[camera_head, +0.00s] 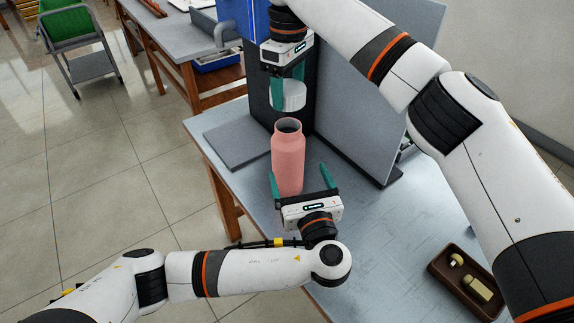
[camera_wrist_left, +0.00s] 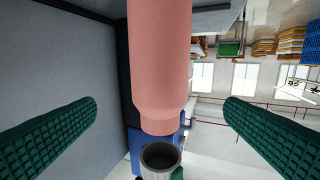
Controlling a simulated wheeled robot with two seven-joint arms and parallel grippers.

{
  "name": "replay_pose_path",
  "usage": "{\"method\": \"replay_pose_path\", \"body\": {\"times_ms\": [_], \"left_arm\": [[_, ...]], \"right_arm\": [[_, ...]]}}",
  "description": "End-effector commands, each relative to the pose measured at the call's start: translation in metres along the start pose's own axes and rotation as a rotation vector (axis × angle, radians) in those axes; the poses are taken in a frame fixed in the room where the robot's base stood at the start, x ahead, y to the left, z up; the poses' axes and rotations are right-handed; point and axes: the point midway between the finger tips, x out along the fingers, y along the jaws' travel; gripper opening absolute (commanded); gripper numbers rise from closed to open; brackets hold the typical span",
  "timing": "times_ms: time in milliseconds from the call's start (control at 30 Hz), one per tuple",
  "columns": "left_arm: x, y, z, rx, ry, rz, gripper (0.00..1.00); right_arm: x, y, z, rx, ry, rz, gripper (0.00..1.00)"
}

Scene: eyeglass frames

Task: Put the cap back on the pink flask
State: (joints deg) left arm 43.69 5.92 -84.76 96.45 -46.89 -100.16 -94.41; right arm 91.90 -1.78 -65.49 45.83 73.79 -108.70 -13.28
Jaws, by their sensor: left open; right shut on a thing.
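The pink flask (camera_head: 287,160) stands upright on the table with its dark, uncapped mouth facing up. In the left wrist view, which looks upside down, the flask (camera_wrist_left: 160,60) hangs between my left fingers with a gap on both sides. My left gripper (camera_head: 299,173) is open, low beside the flask, one finger to each side. My right gripper (camera_head: 287,78) points down and is shut on the pale grey cap (camera_head: 288,98), holding it above the flask mouth and apart from it. The hollow cap (camera_wrist_left: 161,157) also shows in the left wrist view.
A grey upright panel (camera_head: 370,90) stands close behind and right of the flask. A flat grey slab (camera_head: 238,142) lies to its left. A brown tray (camera_head: 460,278) with small items sits at front right. The table (camera_head: 390,235) is bare between.

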Motion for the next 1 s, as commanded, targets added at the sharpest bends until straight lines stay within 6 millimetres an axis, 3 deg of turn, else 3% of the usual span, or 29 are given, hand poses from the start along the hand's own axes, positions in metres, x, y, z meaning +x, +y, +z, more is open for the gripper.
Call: {"method": "replay_pose_path", "body": {"times_ms": [233, 367, 800, 1000], "left_arm": [[0.002, 0.000, 0.000, -0.003, -0.003, 0.000, 0.93], [0.014, 0.000, 0.001, -0.003, -0.003, -0.002, 0.93], [0.095, -0.001, 0.000, -0.004, -0.003, -0.003, 0.93], [0.115, -0.001, 0.001, -0.005, -0.004, -0.002, 0.93]], "right_arm": [[0.000, 0.000, 0.000, 0.000, 0.000, 0.000, 0.40], [0.000, 0.000, 0.000, 0.000, 0.000, 0.000, 0.40], [0.000, 0.000, 0.000, 0.001, 0.000, 0.000, 0.40], [0.000, 0.000, 0.000, 0.001, 0.000, 0.000, 0.40]]}}
